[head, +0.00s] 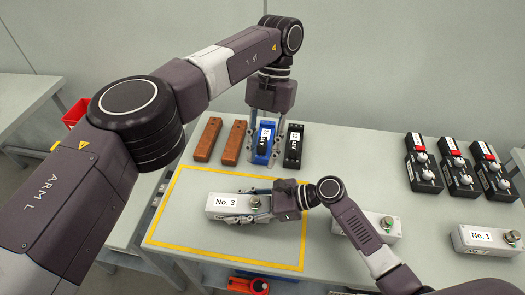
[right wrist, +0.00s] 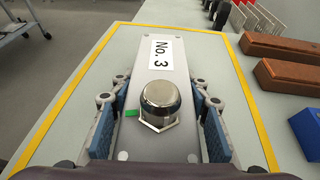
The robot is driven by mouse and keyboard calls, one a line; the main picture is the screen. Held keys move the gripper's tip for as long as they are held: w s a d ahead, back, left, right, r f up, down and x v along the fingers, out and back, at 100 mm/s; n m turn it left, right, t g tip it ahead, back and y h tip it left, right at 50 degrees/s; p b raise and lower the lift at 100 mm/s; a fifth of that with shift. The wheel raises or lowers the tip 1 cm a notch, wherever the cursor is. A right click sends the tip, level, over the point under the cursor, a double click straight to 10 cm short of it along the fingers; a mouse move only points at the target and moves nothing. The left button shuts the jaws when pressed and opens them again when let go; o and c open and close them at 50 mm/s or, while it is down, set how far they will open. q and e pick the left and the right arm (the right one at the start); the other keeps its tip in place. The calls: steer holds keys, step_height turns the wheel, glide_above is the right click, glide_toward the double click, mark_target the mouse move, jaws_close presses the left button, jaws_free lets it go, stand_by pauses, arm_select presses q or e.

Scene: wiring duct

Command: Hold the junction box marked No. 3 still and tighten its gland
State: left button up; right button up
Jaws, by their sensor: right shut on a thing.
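The junction box marked No. 3 (head: 213,205) is light grey and sits inside a yellow outline on the table. Its metal gland (head: 254,201), a dome with a hex base, also shows in the right wrist view (right wrist: 160,103). A small green mark lies beside the gland. My right gripper (head: 250,208) is shut on the box, with blue pads on both sides. My left gripper (head: 267,126) points down at a blue tool (head: 262,153) at the back of the table. Its fingers are apart, either side of the tool's far end; contact is unclear.
A black tool (head: 293,146) stands close right of the blue one, two brown blocks (head: 208,139) left. Box No. 1 (head: 480,238) and another grey box (head: 378,226) are at right. Several black units (head: 423,165) stand behind. An orange item (head: 249,285) is at the front.

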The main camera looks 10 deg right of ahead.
arm_select(q)
steer(key=shift+a+f, duration=0.1)
stand_by(0.4)
steer(key=m+t+h, duration=0.2)
steer(key=t, duration=0.2)
glide_above(255, 200)
step_height(255, 200, down, 11)
steer(key=shift+f, duration=0.1)
stand_by(0.8)
jaws_close()
